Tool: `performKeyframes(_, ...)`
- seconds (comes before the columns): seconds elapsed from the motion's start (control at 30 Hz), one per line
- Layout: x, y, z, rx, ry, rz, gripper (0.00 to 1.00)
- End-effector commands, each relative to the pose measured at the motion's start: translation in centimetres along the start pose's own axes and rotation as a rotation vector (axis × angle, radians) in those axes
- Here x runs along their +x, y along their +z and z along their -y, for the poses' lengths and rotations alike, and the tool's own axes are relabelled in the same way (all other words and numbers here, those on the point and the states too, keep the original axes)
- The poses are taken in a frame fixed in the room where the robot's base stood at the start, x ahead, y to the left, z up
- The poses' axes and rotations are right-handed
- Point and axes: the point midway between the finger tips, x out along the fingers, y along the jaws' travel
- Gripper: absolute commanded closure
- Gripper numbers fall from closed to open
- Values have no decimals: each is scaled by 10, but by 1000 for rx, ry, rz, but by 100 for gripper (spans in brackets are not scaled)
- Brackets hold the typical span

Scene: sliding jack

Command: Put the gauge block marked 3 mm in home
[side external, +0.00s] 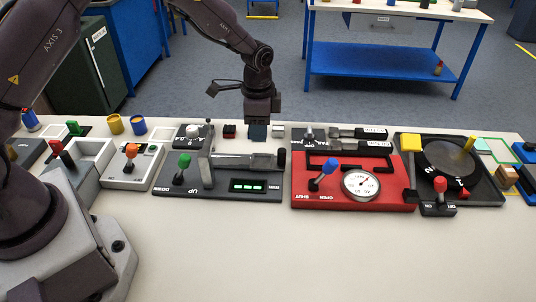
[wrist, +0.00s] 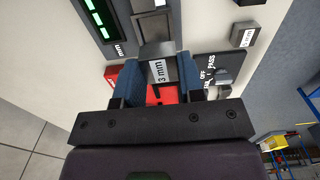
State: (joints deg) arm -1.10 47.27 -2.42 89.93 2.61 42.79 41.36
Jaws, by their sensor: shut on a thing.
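My gripper (wrist: 158,82) has its blue fingers shut on the gauge block marked 3 mm (wrist: 157,70), whose label faces the wrist camera. In the side external view my gripper (side external: 258,132) hangs at the back of the bench, behind the dark grey jack unit (side external: 225,191); the block cannot be made out there. Another gauge block (wrist: 244,34), with a partly readable mm label, stands apart to the right in the wrist view. No place marked home can be read.
The jack unit has a green lever (side external: 183,161) and a lit green display (side external: 248,186). A red unit (side external: 400,195) with a blue lever and dial stands to its right. A small dark red block (side external: 229,131) lies just left of my gripper. The bench front is clear.

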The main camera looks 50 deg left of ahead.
Motion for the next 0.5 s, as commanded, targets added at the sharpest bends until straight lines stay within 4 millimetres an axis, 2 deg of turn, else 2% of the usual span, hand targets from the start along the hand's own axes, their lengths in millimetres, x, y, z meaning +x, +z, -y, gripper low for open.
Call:
performKeyframes(0.03,-15,8,0,-9,-4,-4,97)
performKeyframes(0.2,-42,39,-14,-9,-1,-1,97)
performKeyframes(0.37,-42,53,-29,12,2,1,97)
performKeyframes(0.5,-30,42,-19,21,2,1,97)
